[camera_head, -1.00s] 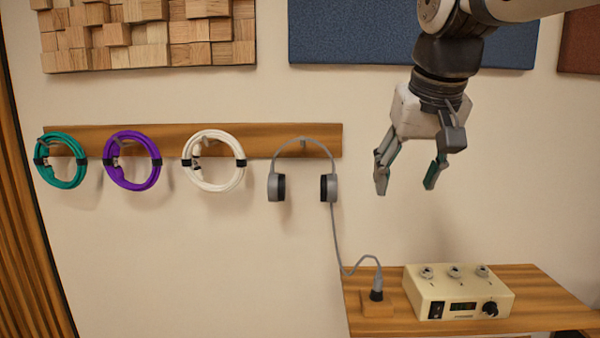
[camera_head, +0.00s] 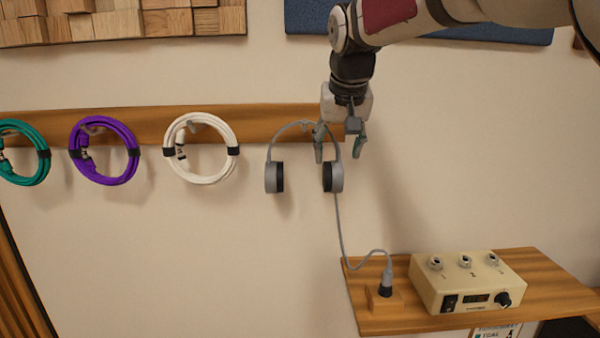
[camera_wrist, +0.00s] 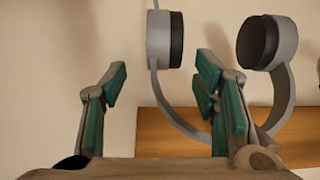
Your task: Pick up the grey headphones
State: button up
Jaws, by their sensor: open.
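The grey headphones (camera_head: 274,178) hang by their headband from the wooden rail on the wall, cups downward. A grey cable runs from the right cup down to a plug (camera_head: 386,282) on the small shelf. My gripper (camera_head: 339,150) is open, fingers pointing down, at the right side of the headband above the right cup. There the headphones (camera_wrist: 285,42) show beyond the fingers, the band passing behind the right finger. Nothing is held. Whether a finger touches the band I cannot tell.
The wooden rail (camera_head: 255,122) also carries a white cable coil (camera_head: 170,150), a purple one (camera_head: 76,146) and a teal one (camera_head: 43,165). A cream box with knobs (camera_head: 468,283) stands on the wooden shelf (camera_head: 545,277) below right. The wall between is clear.

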aim_at(333, 161)
jog(key=shift+a+p+x, duration=0.15)
jog(key=shift+p+x, duration=0.05)
jog(key=shift+x, duration=1.15)
jog(key=shift+a+p+x, duration=0.1)
jog(key=shift+p+x, duration=0.05)
jog(key=shift+x, duration=1.25)
jog(key=shift+r, duration=0.1)
grip_shut()
